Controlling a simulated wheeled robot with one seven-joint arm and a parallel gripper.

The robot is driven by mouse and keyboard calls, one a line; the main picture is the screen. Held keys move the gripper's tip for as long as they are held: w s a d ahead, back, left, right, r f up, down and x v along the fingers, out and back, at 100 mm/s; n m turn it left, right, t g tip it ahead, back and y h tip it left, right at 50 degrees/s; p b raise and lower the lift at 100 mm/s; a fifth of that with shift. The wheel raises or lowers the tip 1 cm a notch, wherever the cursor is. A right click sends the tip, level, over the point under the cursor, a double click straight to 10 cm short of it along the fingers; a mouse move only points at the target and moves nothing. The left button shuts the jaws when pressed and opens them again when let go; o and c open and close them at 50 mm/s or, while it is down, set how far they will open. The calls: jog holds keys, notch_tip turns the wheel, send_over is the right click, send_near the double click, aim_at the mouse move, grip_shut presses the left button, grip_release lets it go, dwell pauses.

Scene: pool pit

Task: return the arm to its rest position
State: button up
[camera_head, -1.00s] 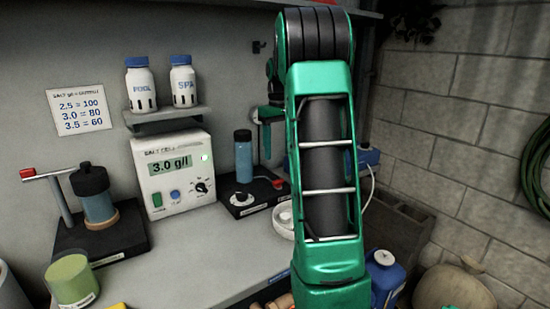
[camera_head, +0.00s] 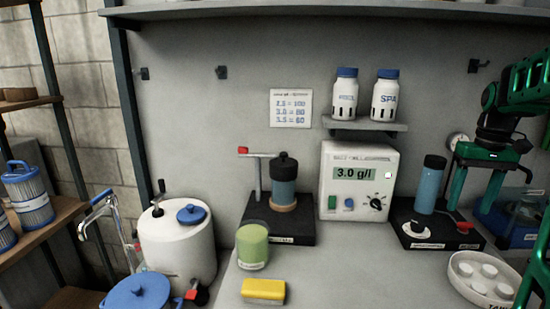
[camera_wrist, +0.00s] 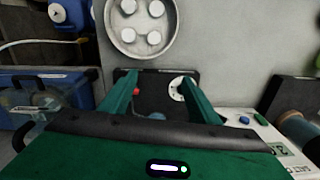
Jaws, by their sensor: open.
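My green gripper (camera_head: 469,210) is at the right of the head view, fingers pointing down and apart with nothing held between them. It hangs just right of a blue cylinder with a dark cap (camera_head: 430,186) that stands on a black base (camera_head: 440,240). My arm runs off the right edge of the picture. In the wrist view the two fingers of my gripper (camera_wrist: 157,88) are spread over a black base (camera_wrist: 160,100) with a white dial.
A salt meter (camera_head: 355,180) reading 3.0 g/l stands under two bottles on a small shelf (camera_head: 368,126). A white dish of tablets (camera_head: 455,280) is at the front right. A green jar (camera_head: 252,247), yellow block (camera_head: 263,291) and white tank (camera_head: 178,245) are further left.

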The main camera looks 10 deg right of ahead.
jog(key=s+a+f+m, duration=0.1)
jog(key=s+a+f, duration=0.4)
jog(key=s+a, duration=0.3)
jog(key=s+a+f+m, duration=0.1)
jog(key=s+a+f, duration=0.4)
jog(key=s, duration=0.8)
jog(key=a, duration=0.3)
jog(key=shift+s+m, duration=0.3)
jog(key=shift+s, duration=0.1)
jog(key=shift+w+f, duration=0.3)
jog(key=shift+w, duration=0.3)
